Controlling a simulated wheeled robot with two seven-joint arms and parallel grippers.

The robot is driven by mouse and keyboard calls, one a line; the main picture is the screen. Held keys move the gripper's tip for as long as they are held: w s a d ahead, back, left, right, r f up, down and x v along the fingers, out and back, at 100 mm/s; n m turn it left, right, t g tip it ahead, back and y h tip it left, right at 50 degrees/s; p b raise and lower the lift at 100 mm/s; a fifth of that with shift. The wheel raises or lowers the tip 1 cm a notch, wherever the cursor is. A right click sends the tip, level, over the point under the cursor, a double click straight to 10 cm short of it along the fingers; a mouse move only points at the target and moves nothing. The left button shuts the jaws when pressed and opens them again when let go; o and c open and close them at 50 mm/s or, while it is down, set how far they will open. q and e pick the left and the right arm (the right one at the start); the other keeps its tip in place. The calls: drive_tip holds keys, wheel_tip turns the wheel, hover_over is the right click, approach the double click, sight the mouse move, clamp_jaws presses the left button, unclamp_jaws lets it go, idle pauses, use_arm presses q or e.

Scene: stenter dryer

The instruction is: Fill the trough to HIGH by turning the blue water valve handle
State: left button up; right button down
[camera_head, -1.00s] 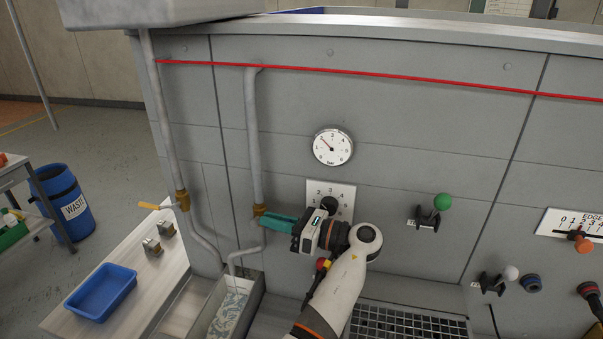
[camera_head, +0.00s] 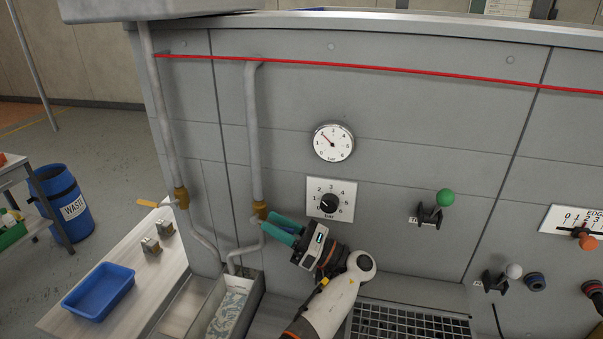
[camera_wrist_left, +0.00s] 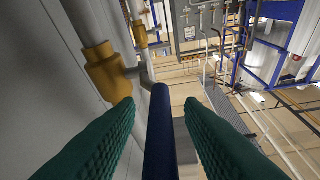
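The blue water valve handle (camera_wrist_left: 160,135) is a dark blue bar between the fingers of my left gripper in the left wrist view. It reaches toward a brass valve body (camera_wrist_left: 106,74) on a grey pipe. A gap shows on each side of the bar, so the left gripper (camera_wrist_left: 158,108) is open around it. In the head view, the left gripper's teal fingers (camera_head: 272,230) are beside the brass valve (camera_head: 260,210) and mostly hide the handle. The trough (camera_head: 252,298) stands below, with a pale bluish patterned surface inside. No HIGH mark can be read. My right gripper is not in view.
A second brass valve (camera_head: 181,198) with a yellow handle (camera_head: 147,203) is at left. A pressure gauge (camera_head: 333,142) and black dial (camera_head: 329,203) are on the wall panel. A blue bin (camera_head: 98,291) sits on the bench.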

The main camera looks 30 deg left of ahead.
use_arm(q)
drive_tip(key=b+v, duration=0.6)
drive_tip(key=v, duration=0.6)
drive_tip(key=shift+b, duration=0.4)
drive_tip(key=shift+r, duration=0.15)
